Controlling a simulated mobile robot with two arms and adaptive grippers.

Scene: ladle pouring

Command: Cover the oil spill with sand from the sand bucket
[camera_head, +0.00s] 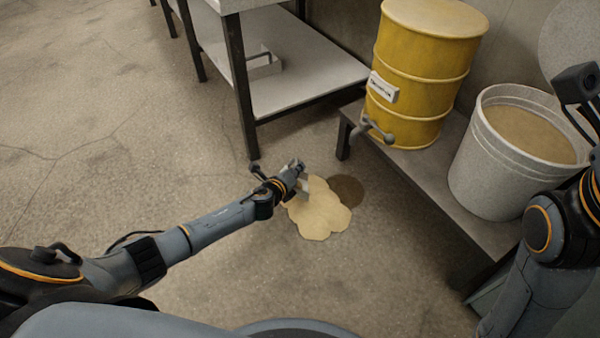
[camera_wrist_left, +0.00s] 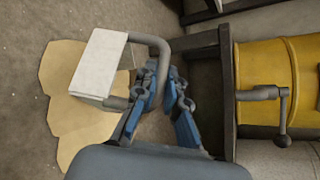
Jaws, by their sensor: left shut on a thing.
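A dark oil spill (camera_head: 347,190) lies on the floor by the yellow drum, its left part covered by a patch of tan sand (camera_head: 320,215). The sand also shows in the left wrist view (camera_wrist_left: 75,100); the spill is hidden there. The sand bucket (camera_head: 475,165), white with sand inside (camera_head: 530,132), stands on a low platform at right. My left gripper (camera_head: 298,166) is above the sand's upper edge. In the left wrist view it (camera_wrist_left: 165,98) is shut on the looped handle of a pale box-shaped scoop (camera_wrist_left: 100,62). The scoop's inside is hidden.
The yellow drum (camera_head: 420,75) with a tap (camera_head: 375,128) stands on the grey platform (camera_head: 425,165), left of the bucket. A metal shelf table (camera_head: 290,80) with dark legs is behind the spill. Floor at left (camera_head: 100,150) is clear.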

